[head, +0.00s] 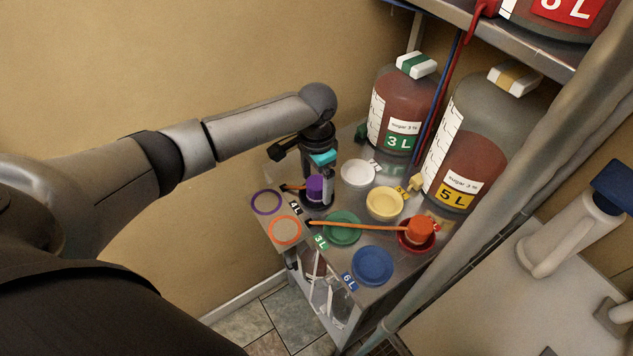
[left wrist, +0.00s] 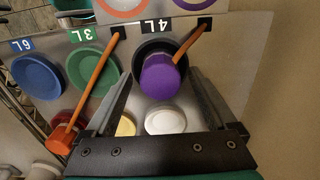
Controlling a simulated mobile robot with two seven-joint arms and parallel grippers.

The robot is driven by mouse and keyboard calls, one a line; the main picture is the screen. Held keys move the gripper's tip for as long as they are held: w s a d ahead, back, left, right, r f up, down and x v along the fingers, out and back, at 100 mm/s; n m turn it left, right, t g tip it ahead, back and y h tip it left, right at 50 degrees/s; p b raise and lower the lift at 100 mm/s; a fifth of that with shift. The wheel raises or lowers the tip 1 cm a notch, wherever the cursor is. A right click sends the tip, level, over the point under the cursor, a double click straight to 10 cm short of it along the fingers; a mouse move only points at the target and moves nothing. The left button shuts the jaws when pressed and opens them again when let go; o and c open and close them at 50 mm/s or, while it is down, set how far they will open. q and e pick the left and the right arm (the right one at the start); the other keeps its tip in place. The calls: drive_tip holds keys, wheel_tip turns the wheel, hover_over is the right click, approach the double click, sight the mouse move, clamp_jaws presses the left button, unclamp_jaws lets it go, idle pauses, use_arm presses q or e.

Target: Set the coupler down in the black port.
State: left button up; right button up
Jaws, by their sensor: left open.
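The purple coupler (head: 315,187), with a short orange hose, is at the black port (head: 305,203) on the grey panel. In the left wrist view the purple coupler (left wrist: 161,78) shows within the round rim of the black port (left wrist: 143,50); whether it is fully seated I cannot tell. My left gripper (head: 318,180) points down over it. In the left wrist view my left gripper (left wrist: 161,84) is open, with one finger on each side of the coupler and gaps showing. My right gripper is not in view.
White (head: 358,172), yellow (head: 385,203), green (head: 343,228) and blue (head: 373,265) ports stand nearby. An orange coupler (head: 420,231) sits at the red port, its hose crossing the panel. Large jars (head: 465,150) stand behind. Purple (head: 266,202) and orange (head: 285,230) rings mark the front edge.

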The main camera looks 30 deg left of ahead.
sight(317, 182)
use_arm(q)
wheel_tip(317, 182, up, 11)
drive_tip(key=p, duration=0.1)
drive_tip(key=shift+r, duration=0.2)
idle(0.4)
